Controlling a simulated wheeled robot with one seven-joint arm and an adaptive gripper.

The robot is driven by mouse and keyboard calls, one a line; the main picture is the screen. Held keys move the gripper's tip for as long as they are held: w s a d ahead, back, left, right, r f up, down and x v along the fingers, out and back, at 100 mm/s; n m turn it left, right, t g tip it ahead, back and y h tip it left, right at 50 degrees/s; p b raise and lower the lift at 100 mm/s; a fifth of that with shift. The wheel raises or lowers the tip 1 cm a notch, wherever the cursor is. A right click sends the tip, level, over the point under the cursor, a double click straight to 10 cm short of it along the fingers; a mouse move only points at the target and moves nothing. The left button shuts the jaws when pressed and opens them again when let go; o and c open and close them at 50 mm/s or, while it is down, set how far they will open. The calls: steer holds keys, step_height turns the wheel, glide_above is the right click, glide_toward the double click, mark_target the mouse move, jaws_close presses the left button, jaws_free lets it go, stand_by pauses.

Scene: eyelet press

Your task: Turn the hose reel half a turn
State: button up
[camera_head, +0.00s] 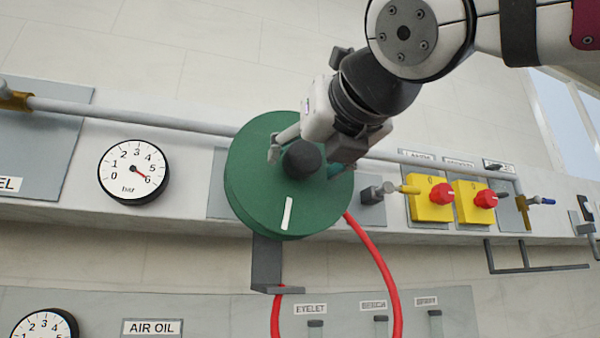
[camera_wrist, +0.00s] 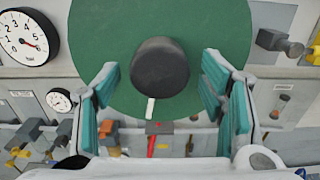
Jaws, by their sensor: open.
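The hose reel (camera_head: 258,190) is a green disc on the wall panel, with a white mark (camera_head: 287,213) low on its face. A dark round knob (camera_head: 302,160) stands out from the face. In the wrist view the green reel (camera_wrist: 215,40) fills the top, and the black knob (camera_wrist: 160,68) lies between the fingers, apart from both. The white mark (camera_wrist: 150,108) shows just below the knob. My gripper (camera_head: 305,155) is open at the reel's face; in the wrist view its teal-padded fingers (camera_wrist: 165,95) are spread wide on either side of the knob.
A red hose (camera_head: 385,270) hangs below the reel, beside a grey bracket (camera_head: 266,265). A gauge (camera_head: 133,172) is left of the reel. Yellow boxes with red knobs (camera_head: 442,194) and a small grey valve (camera_head: 372,195) are to the right. A pipe (camera_head: 140,117) runs along the panel.

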steer(key=shift+x, duration=1)
jaws_close()
steer(key=shift+s+r+n+p, duration=0.15)
steer(key=shift+n+p, duration=0.55)
steer(key=shift+p, duration=0.35)
steer(key=shift+n+p, duration=0.3)
steer(key=shift+p, duration=0.05)
jaws_free()
